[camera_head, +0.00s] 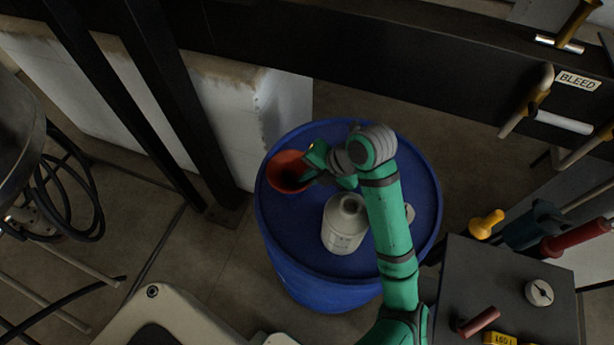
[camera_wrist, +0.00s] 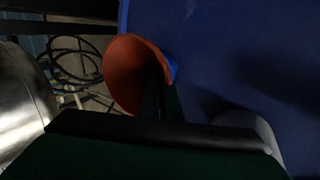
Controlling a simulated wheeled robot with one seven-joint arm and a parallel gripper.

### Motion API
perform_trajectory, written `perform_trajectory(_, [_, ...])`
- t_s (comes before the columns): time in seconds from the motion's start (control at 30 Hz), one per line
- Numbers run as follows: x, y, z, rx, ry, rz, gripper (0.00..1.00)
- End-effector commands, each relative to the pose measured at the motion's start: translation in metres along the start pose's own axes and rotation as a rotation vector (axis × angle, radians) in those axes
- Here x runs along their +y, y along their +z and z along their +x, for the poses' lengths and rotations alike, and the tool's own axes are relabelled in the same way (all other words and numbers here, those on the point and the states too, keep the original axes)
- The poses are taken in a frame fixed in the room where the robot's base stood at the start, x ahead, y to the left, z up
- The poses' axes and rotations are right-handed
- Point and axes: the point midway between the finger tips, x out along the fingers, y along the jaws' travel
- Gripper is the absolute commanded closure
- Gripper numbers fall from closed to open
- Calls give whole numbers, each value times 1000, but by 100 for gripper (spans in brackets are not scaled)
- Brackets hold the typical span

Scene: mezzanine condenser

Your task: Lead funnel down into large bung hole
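The orange-red funnel (camera_head: 287,171) is at the upper left rim of the blue drum (camera_head: 295,240), its wide mouth facing up toward the head camera. My gripper (camera_head: 310,163) reaches in from the right and appears shut on the funnel's side. In the wrist view the funnel (camera_wrist: 130,75) shows beyond the dark gripper body, with the blue drum top (camera_wrist: 230,50) to its right. The funnel's spout is hidden. I cannot see the large bung hole; the funnel and my arm cover parts of the drum top.
A white bottle (camera_head: 343,228) stands on the drum top beside my arm. A small pale round thing (camera_head: 409,213) lies partly hidden right of my arm. A grey cabinet (camera_head: 510,275) with handles is at right. Dark posts (camera_head: 165,90) and a white block (camera_head: 280,105) stand behind the drum.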

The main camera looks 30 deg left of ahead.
Motion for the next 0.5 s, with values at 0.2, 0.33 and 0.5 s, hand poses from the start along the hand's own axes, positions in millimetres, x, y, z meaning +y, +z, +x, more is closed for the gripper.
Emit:
perform_trajectory(0.2, [0, 0, 0, 0, 0, 0, 75])
perform_trajectory(0.33, [0, 0, 0, 0, 0, 0, 75])
perform_trajectory(0.5, [0, 0, -4, 0, 0, -1, 75])
